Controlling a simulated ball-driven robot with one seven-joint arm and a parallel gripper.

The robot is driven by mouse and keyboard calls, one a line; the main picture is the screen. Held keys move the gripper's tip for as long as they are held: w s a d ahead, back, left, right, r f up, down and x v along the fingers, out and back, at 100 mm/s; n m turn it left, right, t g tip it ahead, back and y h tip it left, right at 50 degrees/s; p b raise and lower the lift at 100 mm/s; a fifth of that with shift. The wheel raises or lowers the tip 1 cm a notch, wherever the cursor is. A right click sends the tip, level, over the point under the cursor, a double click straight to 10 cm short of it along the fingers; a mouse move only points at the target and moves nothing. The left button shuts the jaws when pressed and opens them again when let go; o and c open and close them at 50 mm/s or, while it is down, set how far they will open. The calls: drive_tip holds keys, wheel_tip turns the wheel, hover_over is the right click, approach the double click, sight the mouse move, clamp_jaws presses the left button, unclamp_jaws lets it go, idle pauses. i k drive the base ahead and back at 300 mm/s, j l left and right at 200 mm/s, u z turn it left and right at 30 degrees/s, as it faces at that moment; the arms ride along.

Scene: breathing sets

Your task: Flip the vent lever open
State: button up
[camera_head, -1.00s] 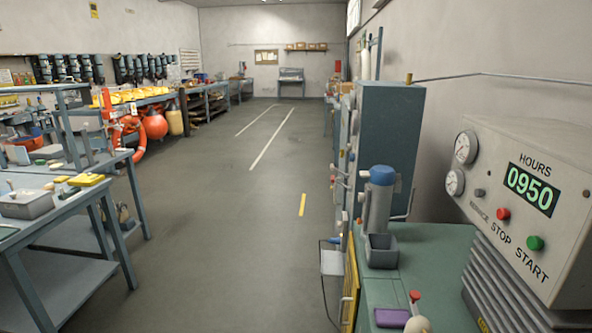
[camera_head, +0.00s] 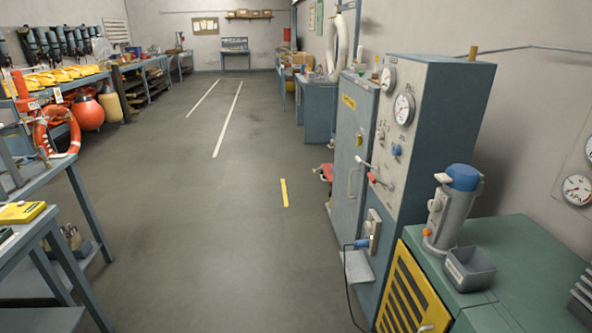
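A tall blue-grey cabinet (camera_head: 446,140) stands on the right with a pale control panel (camera_head: 392,135) on its aisle-facing side. Two small levers stick out of this panel, one with a white tip (camera_head: 363,163) and one with a red tip (camera_head: 375,179). A blue knob (camera_head: 396,150) and two round gauges (camera_head: 404,108) are also on it. No label tells me which lever is the vent lever. The levers are too small to tell open from closed. My gripper is not in view.
A green-topped bench (camera_head: 510,250) with a grey cylinder (camera_head: 445,218) and small bin (camera_head: 470,268) stands at the near right. A small shelf (camera_head: 357,267) juts out below the panel. Tables (camera_head: 60,200) line the left. The floor (camera_head: 215,240) between is clear.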

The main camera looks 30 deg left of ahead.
sight(372, 178)
drive_tip(key=i+l+u, duration=0.1)
drive_tip(key=i+u, duration=0.2)
drive_tip(key=i+l+u, duration=0.35)
drive_tip(key=i, duration=0.15)
drive_tip(key=j, duration=0.1)
